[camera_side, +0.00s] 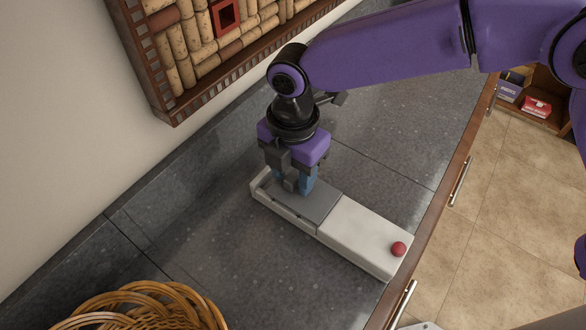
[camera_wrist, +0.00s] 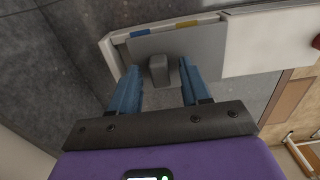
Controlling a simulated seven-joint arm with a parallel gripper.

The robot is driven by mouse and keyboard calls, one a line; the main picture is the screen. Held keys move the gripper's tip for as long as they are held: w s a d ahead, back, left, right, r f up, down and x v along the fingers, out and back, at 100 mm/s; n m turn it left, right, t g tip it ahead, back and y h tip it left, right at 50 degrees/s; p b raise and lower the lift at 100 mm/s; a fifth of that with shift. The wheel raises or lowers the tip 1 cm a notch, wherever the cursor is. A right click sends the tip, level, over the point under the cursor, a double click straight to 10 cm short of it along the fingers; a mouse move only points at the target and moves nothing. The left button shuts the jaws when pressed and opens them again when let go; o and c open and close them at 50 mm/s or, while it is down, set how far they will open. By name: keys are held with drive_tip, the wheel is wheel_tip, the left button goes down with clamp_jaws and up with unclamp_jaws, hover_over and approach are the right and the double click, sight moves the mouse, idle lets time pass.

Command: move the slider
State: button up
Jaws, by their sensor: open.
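The slider is a flat grey plate (camera_side: 318,207) with a small upright grey knob (camera_side: 291,184), set in a long white box (camera_side: 362,236) on the dark counter. The plate covers the box's left part in the side view. In the wrist view the plate (camera_wrist: 208,48) and knob (camera_wrist: 159,70) show clearly. My gripper (camera_wrist: 159,78) is open, pointing down at the plate, with one blue finger on each side of the knob. Gaps show between the knob and both fingers. In the side view my gripper (camera_side: 293,182) partly hides the knob.
A red ball (camera_side: 398,249) sits at the box's right end, near the counter's wooden front edge. Blue and yellow strips (camera_wrist: 187,25) show along the box beside the plate. A wicker basket (camera_side: 145,308) stands at lower left. A cork board (camera_side: 205,50) is on the wall.

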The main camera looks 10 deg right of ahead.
clamp_jaws()
drive_tip(key=shift+w+a, duration=0.9)
drive_tip(key=shift+w, duration=0.05)
unclamp_jaws()
drive_tip(key=shift+r, duration=0.1)
wheel_tip(320, 180, up, 17)
drive_tip(key=shift+r, duration=0.15)
